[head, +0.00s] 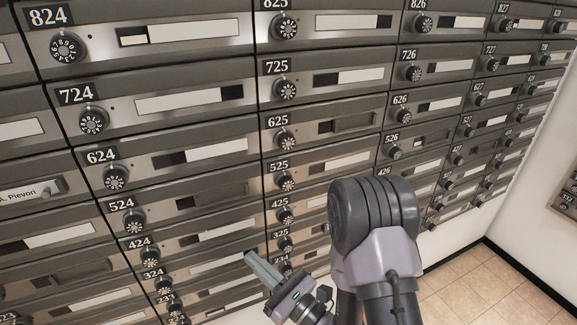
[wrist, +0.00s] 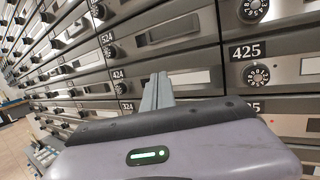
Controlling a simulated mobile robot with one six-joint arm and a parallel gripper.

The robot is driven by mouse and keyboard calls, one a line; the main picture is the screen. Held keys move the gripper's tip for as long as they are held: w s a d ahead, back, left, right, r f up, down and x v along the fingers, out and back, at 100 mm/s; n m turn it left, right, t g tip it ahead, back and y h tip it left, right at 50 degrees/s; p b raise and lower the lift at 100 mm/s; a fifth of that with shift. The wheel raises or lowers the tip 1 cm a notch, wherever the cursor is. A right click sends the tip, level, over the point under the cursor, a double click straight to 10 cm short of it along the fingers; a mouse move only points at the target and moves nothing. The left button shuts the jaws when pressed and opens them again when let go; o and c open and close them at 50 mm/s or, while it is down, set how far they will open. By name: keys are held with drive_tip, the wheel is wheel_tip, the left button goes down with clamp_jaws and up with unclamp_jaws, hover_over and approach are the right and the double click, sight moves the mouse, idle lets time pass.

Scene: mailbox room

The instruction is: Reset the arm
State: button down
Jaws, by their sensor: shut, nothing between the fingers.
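My gripper (head: 262,268) is in the lower middle of the head view, in front of the mailbox wall (head: 180,87). Its fingers are together with nothing between them, and they point toward the lower boxes near 324 and 325. In the wrist view the shut fingers (wrist: 157,92) stand up in front of the boxes numbered 424 and 324. My arm bends at a large dark joint to the right of the gripper in the head view. It hides part of the boxes behind it. I cannot tell whether the fingertips touch the wall.
Dials stick out of the boxes, such as the 425 dial (wrist: 257,75) and the 624 dial (head: 115,177). Tiled floor (head: 470,290) is free at the lower right, beside a white wall (head: 535,215). More boxes (head: 566,190) hang at the far right.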

drive_tip(key=s+a+r+n+g+y, duration=0.4)
drive_tip(key=s+r+n+g+y, duration=0.15)
drive_tip(key=r+g, duration=0.2)
drive_tip(key=s+r+n+g+h, duration=0.2)
drive_tip(key=s+n+g+h, duration=0.1)
drive_tip(key=s+n+g, duration=0.4)
drive_tip(key=s+r+n+g+h, duration=0.25)
drive_tip(key=s+n+g, duration=0.2)
drive_tip(key=s, duration=0.35)
drive_tip(key=s+d+f+n+t+h, duration=0.4)
drive_tip(key=d+h, duration=0.4)
drive_tip(key=d, duration=0.1)
drive_tip(key=w+d+r+t+h, duration=0.1)
drive_tip(key=w+d+t+h, duration=0.1)
drive_tip(key=d, duration=0.4)
drive_tip(key=w+d+r+t+h, duration=0.2)
drive_tip(key=w+d+t+h, duration=0.1)
drive_tip(key=d+t, duration=0.2)
drive_tip(key=shift+w+d+r+n, duration=0.25)
drive_tip(key=shift+d+n, duration=0.15)
drive_tip(key=shift+d, duration=0.1)
